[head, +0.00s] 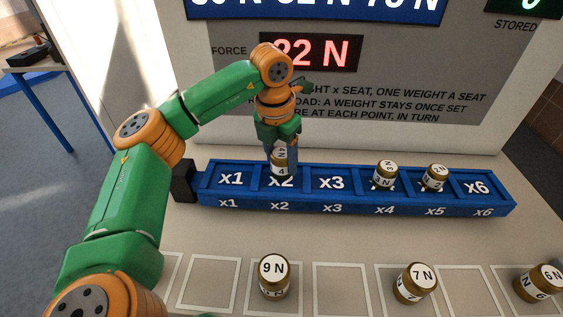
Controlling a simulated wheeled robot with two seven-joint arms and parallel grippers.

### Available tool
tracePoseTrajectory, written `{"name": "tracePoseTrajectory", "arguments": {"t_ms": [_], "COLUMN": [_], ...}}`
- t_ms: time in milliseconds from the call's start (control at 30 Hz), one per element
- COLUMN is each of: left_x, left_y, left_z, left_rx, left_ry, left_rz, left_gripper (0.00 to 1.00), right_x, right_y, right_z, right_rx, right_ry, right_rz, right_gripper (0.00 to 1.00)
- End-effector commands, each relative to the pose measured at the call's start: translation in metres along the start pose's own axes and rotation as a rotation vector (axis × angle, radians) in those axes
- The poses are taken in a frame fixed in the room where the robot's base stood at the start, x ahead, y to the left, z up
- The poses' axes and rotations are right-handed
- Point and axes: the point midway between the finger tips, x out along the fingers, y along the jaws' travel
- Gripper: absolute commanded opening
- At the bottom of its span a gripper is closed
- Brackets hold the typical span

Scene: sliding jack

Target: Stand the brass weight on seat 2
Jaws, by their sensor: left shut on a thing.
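My left gripper (281,143) is over the blue rail of seats (450,207), pointing down at seat x2 (281,182). It is shut on a brass weight (280,168) marked with a 4, which is upright at seat x2. The fingers hide the weight's upper part, and I cannot tell whether its base touches the seat. Seat x4 holds a brass weight (385,174) that looks marked 3 N. Seat x5 holds another brass weight (434,177) that looks marked 2 N. Seats x1, x3 and x6 look empty. My right gripper is not in view.
On the table in front, outlined squares hold a 9 N weight (273,275), a 7 N weight (414,283) and a 6 N weight (538,283). Other squares are empty. A panel behind has a red force display (310,53) reading 22 N.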

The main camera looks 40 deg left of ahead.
Motion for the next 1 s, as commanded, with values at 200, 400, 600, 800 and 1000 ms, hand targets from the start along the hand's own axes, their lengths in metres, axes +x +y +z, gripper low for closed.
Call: {"name": "tracePoseTrajectory", "arguments": {"t_ms": [200, 400, 600, 800, 1000], "left_x": [0.017, 0.019, 0.019, 0.019, 0.001], "left_y": [-0.001, -0.001, -0.001, -0.001, -0.002], "left_z": [-0.003, -0.003, -0.003, -0.003, -0.001], "left_rx": [0.001, 0.001, 0.001, 0.001, 0.000], "left_ry": [-0.001, -0.002, -0.001, -0.001, -0.006], "left_rz": [-0.001, -0.001, -0.001, -0.001, -0.002], "left_gripper": [0.00, 0.00, 0.88, 0.88, 0.88], "right_x": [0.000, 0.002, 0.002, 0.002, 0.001], "right_y": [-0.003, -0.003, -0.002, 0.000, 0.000], "right_z": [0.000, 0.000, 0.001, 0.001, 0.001], "right_rx": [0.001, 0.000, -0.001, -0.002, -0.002], "right_ry": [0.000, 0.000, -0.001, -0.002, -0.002], "right_rz": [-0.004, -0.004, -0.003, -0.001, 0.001], "right_gripper": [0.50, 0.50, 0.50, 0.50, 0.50]}}
